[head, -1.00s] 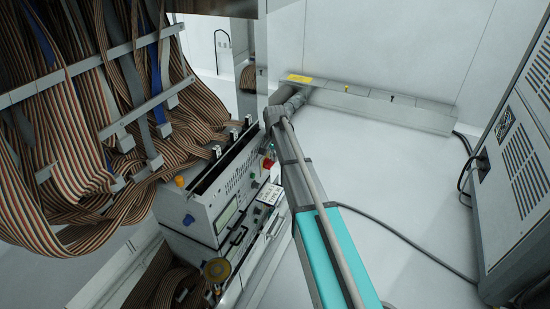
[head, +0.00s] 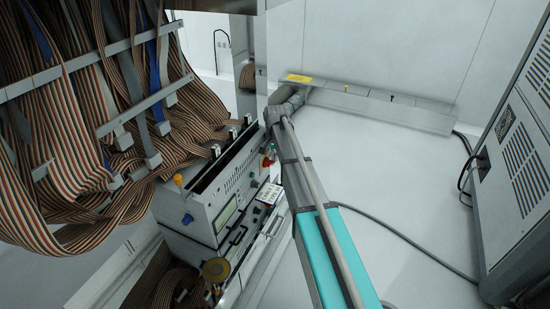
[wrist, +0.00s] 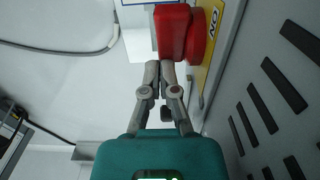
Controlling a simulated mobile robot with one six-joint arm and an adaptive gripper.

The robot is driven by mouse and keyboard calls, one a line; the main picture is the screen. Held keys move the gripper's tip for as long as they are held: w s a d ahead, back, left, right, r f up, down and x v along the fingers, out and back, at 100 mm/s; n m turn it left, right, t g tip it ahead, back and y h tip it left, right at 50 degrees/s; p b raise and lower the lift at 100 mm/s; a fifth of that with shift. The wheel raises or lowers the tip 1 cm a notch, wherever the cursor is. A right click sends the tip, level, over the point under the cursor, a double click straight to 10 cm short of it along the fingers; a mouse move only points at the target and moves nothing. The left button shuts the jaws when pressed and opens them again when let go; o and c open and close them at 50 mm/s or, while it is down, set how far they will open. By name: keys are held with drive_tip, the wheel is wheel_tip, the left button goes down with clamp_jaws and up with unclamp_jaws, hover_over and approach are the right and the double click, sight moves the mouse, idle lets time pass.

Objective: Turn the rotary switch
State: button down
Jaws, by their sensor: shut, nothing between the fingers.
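The rotary switch has a red block-shaped handle (wrist: 173,32) on a round red base, over a yellow plate (wrist: 214,48) marked "ON". It is at the top centre of the wrist view. In the head view the red handle (head: 266,161) is small, on the grey machine's front just left of my arm. My gripper (wrist: 159,68) is shut and empty. Its fingertips are just below the handle's lower end in the wrist view, very close to it. I cannot tell whether they touch. My arm hides most of the gripper in the head view.
The grey machine (head: 205,212) has a small screen, knobs and handles. Striped ribbon cables (head: 75,150) hang at the left. A vented cabinet (head: 520,170) stands at the right. A vented panel (wrist: 265,100) runs along the right of the wrist view. The floor right of my arm is mostly clear.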

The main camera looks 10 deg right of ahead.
drive_tip(key=shift+w+d+f+b, duration=0.15)
drive_tip(key=shift+w+f+b, duration=0.1)
drive_tip(key=shift+f+b, duration=0.35)
drive_tip(key=shift+f, duration=0.3)
drive_tip(key=shift+r, duration=0.15)
idle(1.3)
drive_tip(key=w+d+r+p, duration=0.5)
drive_tip(key=w+r+p, duration=0.2)
drive_tip(key=r+p, duration=0.3)
drive_tip(key=shift+w+d, duration=0.35)
idle(0.3)
idle(0.5)
drive_tip(key=s+r+n+y+p, duration=0.1)
drive_tip(key=s+r+n+y, duration=0.2)
drive_tip(key=n, duration=1.5)
drive_tip(key=shift+s+a+r+n+y+p, duration=0.15)
drive_tip(key=shift+s+a+n+y+p, duration=0.2)
drive_tip(key=shift+s+y, duration=0.65)
